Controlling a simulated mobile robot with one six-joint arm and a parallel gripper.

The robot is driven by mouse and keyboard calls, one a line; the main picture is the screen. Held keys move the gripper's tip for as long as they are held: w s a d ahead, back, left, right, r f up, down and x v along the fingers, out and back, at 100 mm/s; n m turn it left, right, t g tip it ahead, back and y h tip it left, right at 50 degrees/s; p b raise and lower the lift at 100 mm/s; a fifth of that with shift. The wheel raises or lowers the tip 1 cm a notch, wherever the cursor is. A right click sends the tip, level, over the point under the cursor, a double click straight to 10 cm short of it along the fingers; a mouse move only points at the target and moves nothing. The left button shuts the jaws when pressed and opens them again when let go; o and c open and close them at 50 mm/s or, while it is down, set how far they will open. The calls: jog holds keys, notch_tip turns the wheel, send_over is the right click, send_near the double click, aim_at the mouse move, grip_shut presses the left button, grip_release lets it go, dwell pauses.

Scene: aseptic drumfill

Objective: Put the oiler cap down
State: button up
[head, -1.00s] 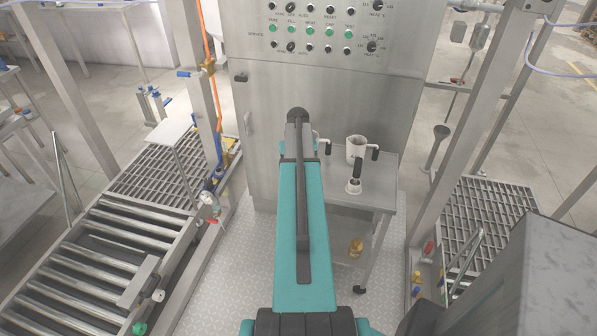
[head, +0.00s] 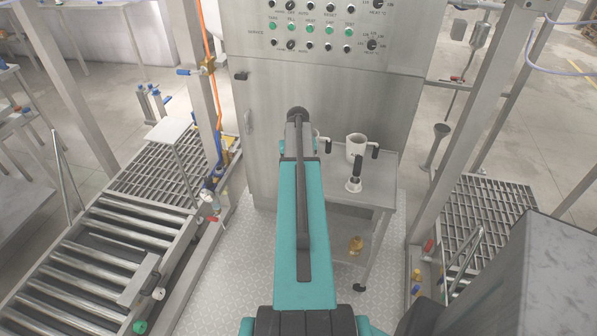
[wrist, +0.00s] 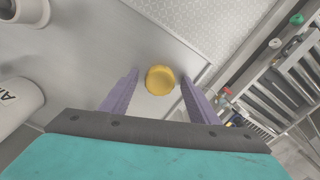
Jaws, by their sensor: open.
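The oiler cap, a round yellow disc (wrist: 160,80), shows in the wrist view over a grey metal surface near its edge. My gripper (wrist: 159,76) is open, with one purple finger on each side of the cap. Whether the cap rests fully on the surface is hard to tell. In the head view my own arm hides the gripper and the cap.
A steel side table (head: 376,190) carries a white jug (head: 356,147) and a white item with a black handle (head: 354,184). A yellow object (head: 355,244) sits on its lower shelf. A steel cabinet (head: 330,105) stands behind. A roller conveyor (head: 95,255) is at left.

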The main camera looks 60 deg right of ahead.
jog(key=shift+r, duration=0.15)
notch_tip(320, 180, up, 12)
jog(key=b, duration=0.3)
dwell(0.5)
dwell(0.7)
